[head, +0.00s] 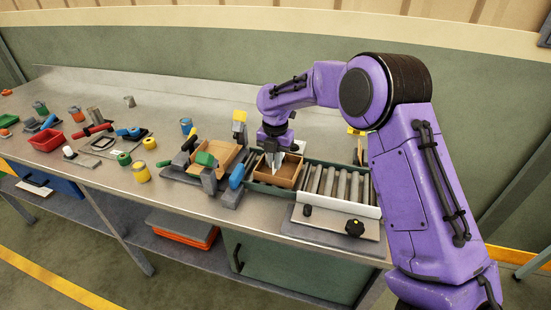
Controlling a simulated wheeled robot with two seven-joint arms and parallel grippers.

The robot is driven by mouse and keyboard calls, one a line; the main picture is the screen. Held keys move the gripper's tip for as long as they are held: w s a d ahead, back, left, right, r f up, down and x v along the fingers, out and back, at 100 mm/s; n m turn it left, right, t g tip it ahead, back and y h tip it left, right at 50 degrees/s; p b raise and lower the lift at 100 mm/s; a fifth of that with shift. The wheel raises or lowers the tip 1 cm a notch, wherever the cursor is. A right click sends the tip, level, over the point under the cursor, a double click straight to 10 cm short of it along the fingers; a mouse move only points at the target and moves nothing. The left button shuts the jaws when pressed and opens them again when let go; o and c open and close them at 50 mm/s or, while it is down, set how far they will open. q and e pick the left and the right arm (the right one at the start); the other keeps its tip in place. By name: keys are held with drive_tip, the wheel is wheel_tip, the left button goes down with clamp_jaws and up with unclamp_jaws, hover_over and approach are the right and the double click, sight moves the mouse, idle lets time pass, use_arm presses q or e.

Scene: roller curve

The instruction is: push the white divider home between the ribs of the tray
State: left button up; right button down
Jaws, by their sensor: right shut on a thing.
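The wooden tray (293,172) sits on the roller line near the front of the bench. My right gripper (273,155) points down over the left part of this tray. It is shut on the white divider (275,162), which shows only as a small pale piece at the fingertips. The tray's ribs are too small to make out, and I cannot tell how deep the divider sits between them. My left gripper is not in view.
Rollers (335,184) run to the right of the tray, behind a white front rail. A second wooden tray (212,155) stands left among clamps with coloured handles. A red bin (46,139) and several loose parts lie farther left. The back of the bench is mostly clear.

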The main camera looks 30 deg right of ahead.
drive_tip(key=shift+f, duration=0.6)
idle(0.5)
drive_tip(key=c, duration=0.8)
unclamp_jaws()
drive_tip(key=shift+o, duration=0.2)
wheel_tip(320, 180, up, 7)
drive_tip(key=p, duration=0.8)
drive_tip(key=shift+r, duration=0.1)
